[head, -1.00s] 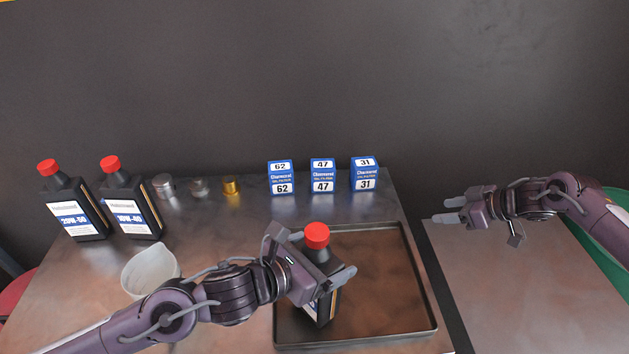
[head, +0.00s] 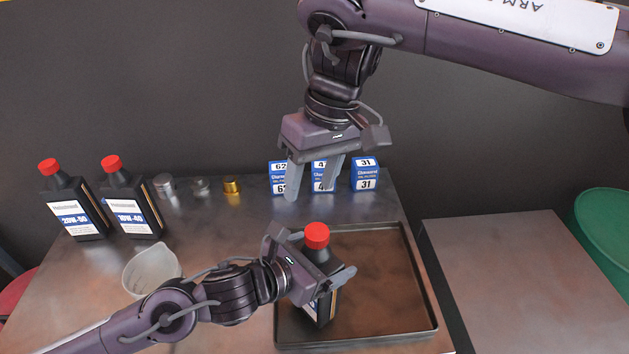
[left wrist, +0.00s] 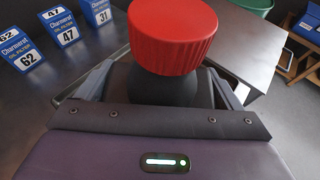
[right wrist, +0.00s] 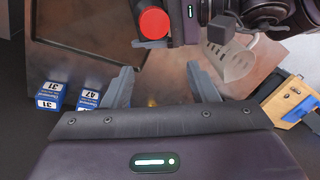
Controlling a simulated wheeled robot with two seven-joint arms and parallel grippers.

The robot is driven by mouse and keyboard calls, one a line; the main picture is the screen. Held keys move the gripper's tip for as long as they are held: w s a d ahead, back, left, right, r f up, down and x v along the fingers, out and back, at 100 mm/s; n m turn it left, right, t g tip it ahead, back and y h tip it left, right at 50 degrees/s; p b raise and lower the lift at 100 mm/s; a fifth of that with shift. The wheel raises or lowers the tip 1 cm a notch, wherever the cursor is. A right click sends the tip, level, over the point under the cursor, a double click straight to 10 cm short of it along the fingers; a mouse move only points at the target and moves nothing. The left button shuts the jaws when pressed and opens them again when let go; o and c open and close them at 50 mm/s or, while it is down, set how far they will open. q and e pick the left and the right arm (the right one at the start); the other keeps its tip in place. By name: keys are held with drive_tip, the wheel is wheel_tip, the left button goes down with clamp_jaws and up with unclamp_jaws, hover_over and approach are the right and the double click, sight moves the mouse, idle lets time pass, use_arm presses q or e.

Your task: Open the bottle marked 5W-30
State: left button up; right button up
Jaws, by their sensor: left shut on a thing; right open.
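A black bottle (head: 325,306) with a red cap (head: 317,235) stands in the dark tray (head: 433,322); its label is hidden, so I cannot read its marking. My left gripper (head: 322,279) is shut on the bottle's body below the cap. In the left wrist view the red cap (left wrist: 172,36) is on the bottle, just beyond the fingers. My right gripper (head: 314,190) is open and empty, pointing down above and behind the bottle. In the right wrist view its fingers (right wrist: 164,88) are spread, and the red cap (right wrist: 153,23) lies beyond them, apart.
Bottles marked 20W-50 (head: 75,210) and 10W-40 (head: 131,207) stand at the left. A whitish pitcher (head: 152,268) is in front of them. Small metal caps and a gold one (head: 232,186) are at the back. Blue boxes, one marked 31 (head: 365,174), stand behind the tray.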

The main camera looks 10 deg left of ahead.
sight(315, 228)
drive_tip(key=shift+s+d+r+m+h, duration=0.15)
drive_tip(key=shift+s+r+m+h, duration=0.3)
drive_tip(key=shift+s, duration=0.3)
drive_tip(key=shift+s+d+m+t+h, duration=0.35)
drive_tip(key=shift+s+h, duration=0.1)
drive_tip(key=shift+h, duration=0.1)
drive_tip(key=shift+f, duration=3.9)
